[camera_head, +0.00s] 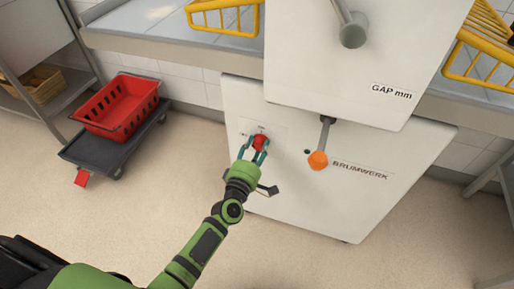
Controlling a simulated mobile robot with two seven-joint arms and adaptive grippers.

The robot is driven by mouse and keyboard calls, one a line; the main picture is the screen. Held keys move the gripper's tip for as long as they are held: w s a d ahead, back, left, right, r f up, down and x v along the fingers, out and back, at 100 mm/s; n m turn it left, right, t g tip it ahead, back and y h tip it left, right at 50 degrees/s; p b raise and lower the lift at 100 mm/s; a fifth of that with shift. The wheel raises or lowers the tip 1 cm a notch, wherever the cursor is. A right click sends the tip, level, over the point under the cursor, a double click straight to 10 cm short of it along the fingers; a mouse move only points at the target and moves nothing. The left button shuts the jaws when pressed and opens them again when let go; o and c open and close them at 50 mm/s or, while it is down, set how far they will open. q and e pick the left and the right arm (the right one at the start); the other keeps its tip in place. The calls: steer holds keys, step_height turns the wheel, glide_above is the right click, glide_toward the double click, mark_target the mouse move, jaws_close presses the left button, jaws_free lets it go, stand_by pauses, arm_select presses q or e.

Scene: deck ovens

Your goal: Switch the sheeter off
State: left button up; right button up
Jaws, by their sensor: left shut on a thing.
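The sheeter (362,190) is a white cabinet with the name BRUMWERK on its lower front and a GAP mm label on its upper housing. A red knob (260,141) sits on a small panel at the left of the lower front. My left gripper (260,146) is shut on the red knob, with one finger on each side of it. Fine marks beside the knob are too small to read. My right gripper is not in view.
A lever with an orange ball (318,160) hangs right of the knob, and a grey-ended handle (353,34) sticks out above. A red crate (118,106) rests on a dark dolly (88,150) at left. The floor in front is clear.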

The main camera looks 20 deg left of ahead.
arm_select(q)
steer(key=shift+w+a+r, duration=0.2)
steer(key=shift+a+r, duration=0.15)
steer(key=o, duration=1.2)
steer(key=shift+f, duration=0.1)
steer(key=shift+c, duration=0.2)
steer(key=shift+f, duration=0.15)
steer(key=shift+s+d, duration=0.1)
steer(key=shift+s+f, duration=0.1)
steer(key=shift+s, duration=0.35)
steer(key=s, duration=1.1)
steer(key=shift+a, duration=0.25)
